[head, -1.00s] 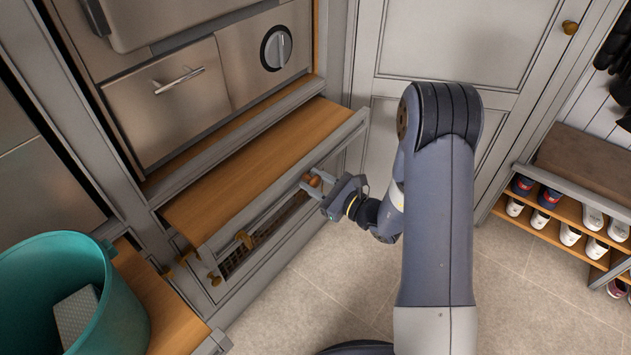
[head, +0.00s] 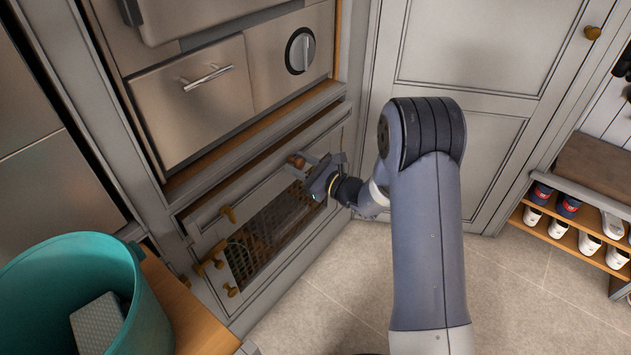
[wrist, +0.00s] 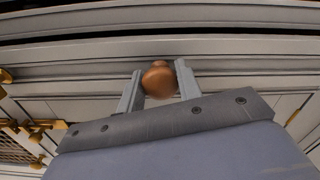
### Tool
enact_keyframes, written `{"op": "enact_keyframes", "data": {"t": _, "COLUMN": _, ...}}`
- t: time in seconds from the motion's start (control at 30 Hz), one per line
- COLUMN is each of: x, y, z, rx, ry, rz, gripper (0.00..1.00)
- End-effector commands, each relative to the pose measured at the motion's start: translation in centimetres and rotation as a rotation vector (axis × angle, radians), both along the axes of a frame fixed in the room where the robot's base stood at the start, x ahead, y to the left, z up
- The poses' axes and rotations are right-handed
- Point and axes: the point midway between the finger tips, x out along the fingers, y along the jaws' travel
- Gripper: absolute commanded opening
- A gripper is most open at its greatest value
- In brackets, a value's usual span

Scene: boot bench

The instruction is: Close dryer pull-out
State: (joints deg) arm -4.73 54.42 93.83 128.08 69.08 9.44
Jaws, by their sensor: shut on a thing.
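The dryer pull-out (head: 318,122) is a grey-edged board under the steel dryer front (head: 195,95). In the head view its wooden top is no longer exposed, and its front lies close to the cabinet face. My gripper (head: 306,166) is at the front near the right end. In the wrist view my gripper (wrist: 158,82) has its two fingers on either side of a round copper-brown knob (wrist: 160,80), shut on it. The knob (head: 296,161) is partly hidden by the fingers in the head view.
Below is a cabinet door with a mesh panel (head: 270,240) and brass fittings (head: 222,258). A teal bucket (head: 150,300) stands on a wooden bench (head: 200,318) at lower left. A shoe rack (head: 570,235) stands at right. The tiled floor (head: 510,285) between is clear.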

Motion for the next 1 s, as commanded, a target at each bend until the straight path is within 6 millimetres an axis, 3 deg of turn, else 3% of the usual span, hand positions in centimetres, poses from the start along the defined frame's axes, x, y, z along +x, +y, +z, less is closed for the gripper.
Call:
{"op": "enact_keyframes", "data": {"t": 0.1, "x": 1.4, "y": 1.9, "z": -0.2, "rx": 0.002, "ry": -0.005, "rz": 0.003, "gripper": 0.00}}
{"op": "enact_keyframes", "data": {"t": 0.23, "x": 2.3, "y": 3.1, "z": -0.1, "rx": 0.001, "ry": -0.005, "rz": 0.002, "gripper": 0.00}}
{"op": "enact_keyframes", "data": {"t": 0.7, "x": 3.0, "y": 3.8, "z": 0.2, "rx": 0.002, "ry": -0.004, "rz": 0.000, "gripper": 0.00}}
{"op": "enact_keyframes", "data": {"t": 0.73, "x": 3.0, "y": 3.8, "z": 0.2, "rx": 0.002, "ry": -0.004, "rz": 0.000, "gripper": 0.34}}
{"op": "enact_keyframes", "data": {"t": 1.0, "x": 2.9, "y": 3.8, "z": 0.1, "rx": 0.001, "ry": -0.002, "rz": 0.001, "gripper": 0.52}}
